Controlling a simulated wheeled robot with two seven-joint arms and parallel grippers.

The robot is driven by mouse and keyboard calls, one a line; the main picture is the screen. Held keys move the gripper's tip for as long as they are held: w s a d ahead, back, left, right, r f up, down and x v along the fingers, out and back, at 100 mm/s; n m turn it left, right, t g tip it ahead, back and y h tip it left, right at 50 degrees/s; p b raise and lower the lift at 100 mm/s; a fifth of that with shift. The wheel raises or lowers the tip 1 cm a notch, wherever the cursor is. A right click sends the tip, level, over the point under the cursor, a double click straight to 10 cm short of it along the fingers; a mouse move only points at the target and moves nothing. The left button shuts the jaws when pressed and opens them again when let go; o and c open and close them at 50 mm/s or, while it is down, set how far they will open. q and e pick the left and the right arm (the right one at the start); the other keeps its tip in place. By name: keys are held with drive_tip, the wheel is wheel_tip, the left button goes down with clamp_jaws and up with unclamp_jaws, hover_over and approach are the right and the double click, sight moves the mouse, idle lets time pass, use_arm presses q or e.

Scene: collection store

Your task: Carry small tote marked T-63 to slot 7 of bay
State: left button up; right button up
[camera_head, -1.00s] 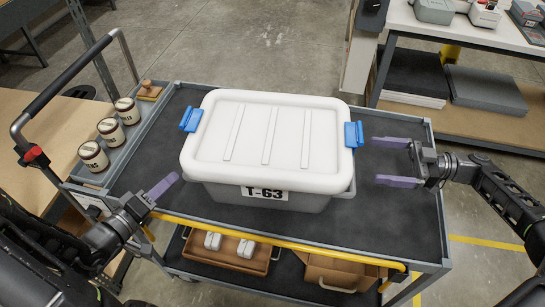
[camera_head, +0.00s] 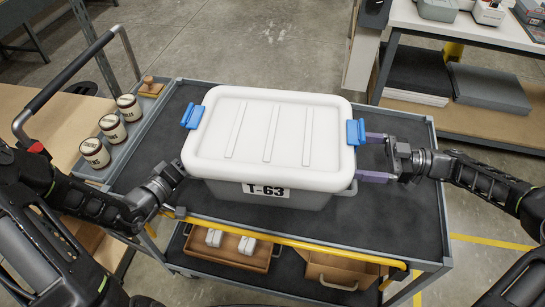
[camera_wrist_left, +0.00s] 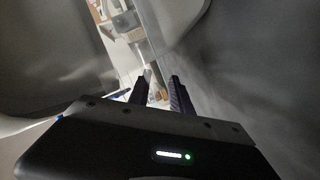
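The white-lidded grey tote (camera_head: 270,140), labelled T-63 (camera_head: 265,190), stands upright on the cart's top deck (camera_head: 405,220). Blue latches sit at its left (camera_head: 192,116) and right (camera_head: 355,132) ends. My right gripper (camera_head: 370,157) is open at the tote's right end, its purple fingers spread apart and their tips reaching the side by the latch. My left gripper (camera_head: 180,170) is at the left end, its fingers hidden by the tote in the head view. In the left wrist view its fingers (camera_wrist_left: 160,82) stand apart with nothing visible between them.
Several round labelled jars (camera_head: 112,128) and a wooden-handled stamp (camera_head: 150,87) stand in the cart's left side tray. A yellow bar (camera_head: 290,243) runs along the cart's front. The lower shelf holds a tray with white items (camera_head: 230,246) and a cardboard box (camera_head: 340,272). A workbench (camera_head: 470,35) stands back right.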

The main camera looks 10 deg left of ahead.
use_arm(q)
drive_tip(key=shift+w+d+f, duration=0.15)
drive_tip(key=shift+w+d, duration=0.1)
drive_tip(key=shift+w, duration=0.35)
use_arm(e)
drive_tip(key=shift+a, duration=0.45)
use_arm(q)
drive_tip(key=shift+c, duration=0.3)
use_arm(e)
drive_tip(key=shift+c, duration=0.2)
use_arm(q)
clamp_jaws()
use_arm(e)
drive_tip(key=c, duration=0.6)
clamp_jaws()
